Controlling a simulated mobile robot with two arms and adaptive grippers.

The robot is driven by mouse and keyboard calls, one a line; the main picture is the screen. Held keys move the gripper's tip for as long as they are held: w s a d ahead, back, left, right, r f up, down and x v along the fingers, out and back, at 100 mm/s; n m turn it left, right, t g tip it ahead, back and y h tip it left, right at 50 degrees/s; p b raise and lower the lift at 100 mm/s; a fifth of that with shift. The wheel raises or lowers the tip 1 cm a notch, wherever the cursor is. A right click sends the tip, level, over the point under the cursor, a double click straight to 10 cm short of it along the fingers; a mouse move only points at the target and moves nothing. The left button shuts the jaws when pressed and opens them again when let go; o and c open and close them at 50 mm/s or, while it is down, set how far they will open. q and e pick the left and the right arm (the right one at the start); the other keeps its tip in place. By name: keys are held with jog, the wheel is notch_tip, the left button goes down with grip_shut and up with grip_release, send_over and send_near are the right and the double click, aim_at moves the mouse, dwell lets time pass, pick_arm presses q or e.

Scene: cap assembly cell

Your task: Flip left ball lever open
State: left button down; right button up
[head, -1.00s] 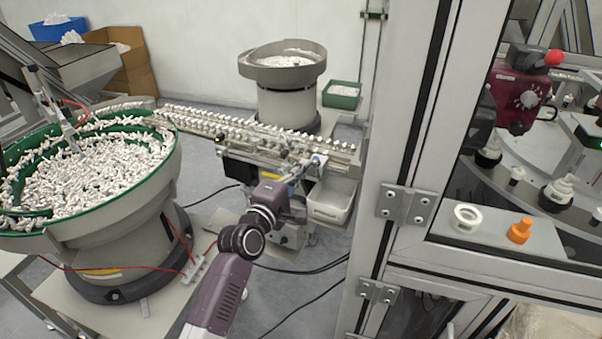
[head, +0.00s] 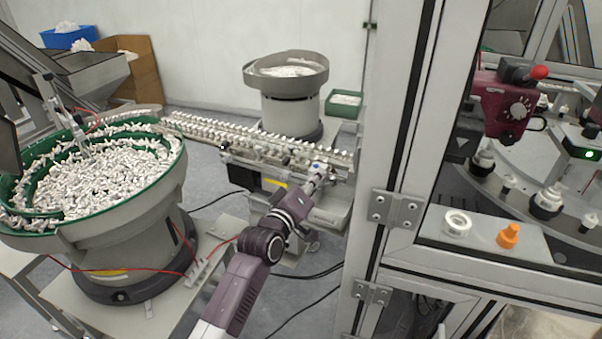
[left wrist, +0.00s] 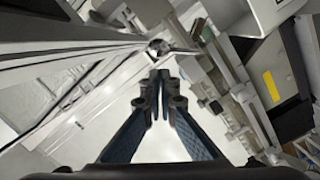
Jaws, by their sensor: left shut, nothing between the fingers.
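A small shiny metal ball (left wrist: 158,47) on a thin lever rod shows in the left wrist view, just beyond my fingertips. The rod runs from the ball to the right. My left gripper (left wrist: 158,76) is shut and empty, its two tips together just below the ball in the picture. A small gap seems to show between tips and ball; contact cannot be told. My right gripper is not in view.
The feed rail (head: 255,137) carries many white parts. A green-rimmed bowl feeder (head: 150,215) stands at left, a grey bowl feeder (head: 290,105) behind. A metal frame post (head: 395,150) stands close on the right. A maroon device with a red knob (head: 540,72) is beyond it.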

pick_arm(q)
jog(key=shift+s+d+f+m+p, duration=0.15)
jog(key=shift+d+m, duration=0.2)
jog(key=shift+m, duration=0.3)
jog(key=shift+s+d+m+p, duration=0.15)
jog(key=shift+d+m, duration=0.15)
jog(key=shift+m, duration=0.35)
